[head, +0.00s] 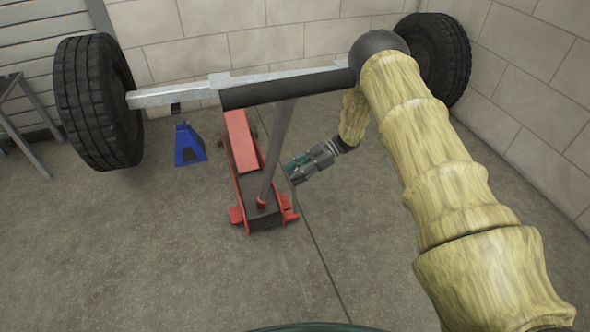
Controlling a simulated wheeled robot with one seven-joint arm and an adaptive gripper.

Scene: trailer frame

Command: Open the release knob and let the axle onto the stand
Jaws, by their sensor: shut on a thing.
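The red floor jack (241,142) stands on the floor under the middle of the axle (170,95). Its grey handle (277,150) rises from the rear of the jack to a dark bar. The blue stand (189,145) is left of the jack, its dark post just below the axle. I cannot tell whether post and axle touch. My gripper (291,173) is low at the right side of the jack's rear, fingers pointing left. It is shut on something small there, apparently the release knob. The knob itself is hidden by the fingers.
A dark thick bar (290,90) crosses in front of the axle at the handle's top. Black wheels stand at left (90,100) and right (445,55). A metal frame (22,125) is at far left. Block walls are behind; the front floor (170,270) is clear.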

